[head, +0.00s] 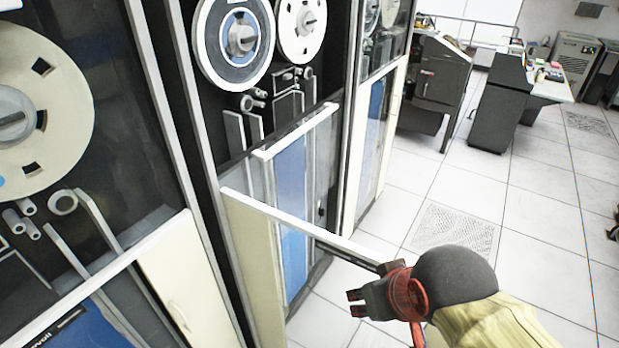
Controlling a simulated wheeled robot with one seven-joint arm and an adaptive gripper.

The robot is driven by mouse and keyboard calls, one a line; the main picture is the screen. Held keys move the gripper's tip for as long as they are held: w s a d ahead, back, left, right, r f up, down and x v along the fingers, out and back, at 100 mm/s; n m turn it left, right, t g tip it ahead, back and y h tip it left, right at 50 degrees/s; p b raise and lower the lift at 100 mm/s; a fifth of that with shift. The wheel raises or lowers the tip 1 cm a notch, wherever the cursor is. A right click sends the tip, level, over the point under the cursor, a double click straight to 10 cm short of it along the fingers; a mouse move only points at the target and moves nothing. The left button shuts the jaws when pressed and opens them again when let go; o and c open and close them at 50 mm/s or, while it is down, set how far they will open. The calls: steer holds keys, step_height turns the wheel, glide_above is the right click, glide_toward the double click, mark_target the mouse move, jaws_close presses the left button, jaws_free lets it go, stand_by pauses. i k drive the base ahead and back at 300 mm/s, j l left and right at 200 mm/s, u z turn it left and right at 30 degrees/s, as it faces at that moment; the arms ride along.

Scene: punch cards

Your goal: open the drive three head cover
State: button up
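The middle tape drive (210,140) stands in a row of tall cabinets, with two reels (236,42) in its upper bay. Its lower front has a swung-out door with a white top rail (295,229) that reaches toward my gripper (372,287). My gripper is at the rail's outer end, with dark fingers facing left. I cannot tell whether they touch the rail or how far apart they are. Small rollers (253,101) and grey bars (288,110) sit below the reels. Which part is the head cover, and which drive is number three, is not clear.
Another drive with a large cream reel (60,115) is close on the left, and one more (380,120) stands beyond the middle drive. Dark consoles (440,85) and a desk (550,85) are at the back right. The white tiled floor (470,190) is mostly clear.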

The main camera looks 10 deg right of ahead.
mark_target(285, 80)
steer(key=i+j+z, duration=0.1)
steer(key=j+z, duration=0.75)
